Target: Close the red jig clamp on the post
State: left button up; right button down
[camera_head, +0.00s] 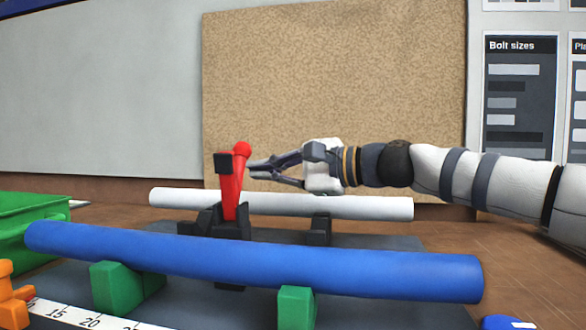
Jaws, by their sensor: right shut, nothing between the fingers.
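The red jig clamp (231,190) stands with its lever nearly upright and a red ball on top. A black block sits at its upper left and a dark base (205,218) is below it. A white post (370,206) lies level behind the clamp. A blue post (250,262) lies in front and hides the clamp's lower part. My right gripper (252,170) comes in from the right, shut and empty, its fingertips just right of the red lever below the ball. I cannot tell whether they touch. My left gripper is not in view.
Green supports (127,285) hold up the blue post, and a dark support (319,230) stands under the white post. A green bin (30,218) is at the left, with an orange object (10,297) and a white ruler (85,317) in front. A blue object (507,322) is at the lower right.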

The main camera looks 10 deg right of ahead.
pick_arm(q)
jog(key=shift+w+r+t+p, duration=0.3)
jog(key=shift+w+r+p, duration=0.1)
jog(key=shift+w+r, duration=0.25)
pick_arm(e)
jog(key=s, duration=0.1)
jog(key=s+r, duration=0.1)
jog(key=s, duration=0.1)
jog(key=shift+s+a+r, duration=0.15)
jog(key=shift+s+r, duration=0.15)
jog(key=shift+r, duration=0.1)
